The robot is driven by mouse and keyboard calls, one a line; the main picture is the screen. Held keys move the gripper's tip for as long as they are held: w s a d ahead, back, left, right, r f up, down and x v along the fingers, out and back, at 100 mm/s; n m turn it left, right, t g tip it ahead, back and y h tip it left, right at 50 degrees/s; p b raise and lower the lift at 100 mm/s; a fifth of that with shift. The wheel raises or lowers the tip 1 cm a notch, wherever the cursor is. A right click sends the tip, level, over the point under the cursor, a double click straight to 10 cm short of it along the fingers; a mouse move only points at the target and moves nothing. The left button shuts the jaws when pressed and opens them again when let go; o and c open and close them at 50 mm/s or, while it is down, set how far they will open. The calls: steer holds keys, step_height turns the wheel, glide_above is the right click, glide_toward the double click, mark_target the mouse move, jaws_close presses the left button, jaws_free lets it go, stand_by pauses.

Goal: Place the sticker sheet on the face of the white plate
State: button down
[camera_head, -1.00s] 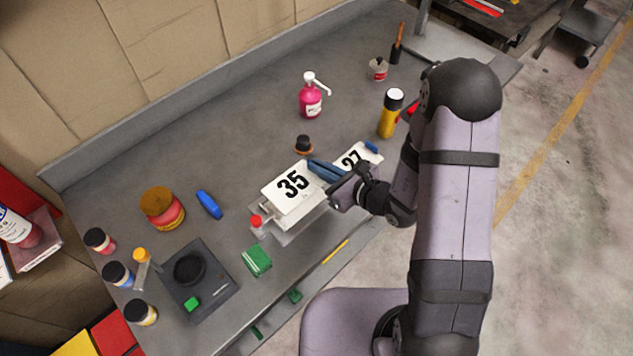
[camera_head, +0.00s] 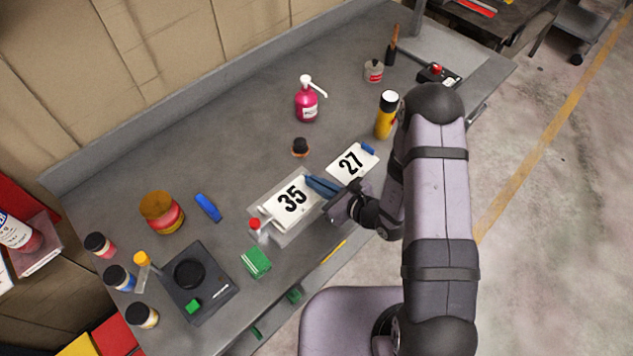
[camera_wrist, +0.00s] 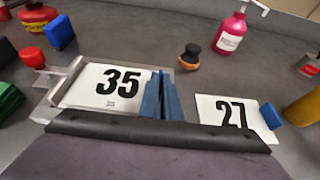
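The sticker sheet (camera_head: 287,212) is white with a black "35". It lies flat, or nearly so, over the pale metal stand (camera_head: 290,238); it also shows in the wrist view (camera_wrist: 90,99). The white plate is hidden under the sheet, or I cannot tell its edge from the sheet's. My gripper (camera_head: 310,181) has blue fingers, seen close together in the wrist view (camera_wrist: 160,97). They are shut on the sheet's right edge. Whether the sheet touches the plate all over cannot be told.
A white "27" card (camera_head: 341,172) with a blue block (camera_head: 368,149) lies to the right. Bench space behind the stand is mostly clear.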

steer(key=shift+f, duration=0.25)
steer(key=shift+f, duration=0.15)
steer(key=c, duration=2)
jaws_free()
steer(key=shift+r, duration=0.3)
steer(key=shift+s+d+b, duration=0.35)
steer(key=shift+d, duration=0.05)
steer(key=v, duration=0.4)
steer(key=b+v, duration=0.1)
steer(key=v, duration=0.4)
steer(key=shift+r, duration=0.3)
steer(key=shift+p+v, duration=0.7)
steer(key=shift+v, duration=0.2)
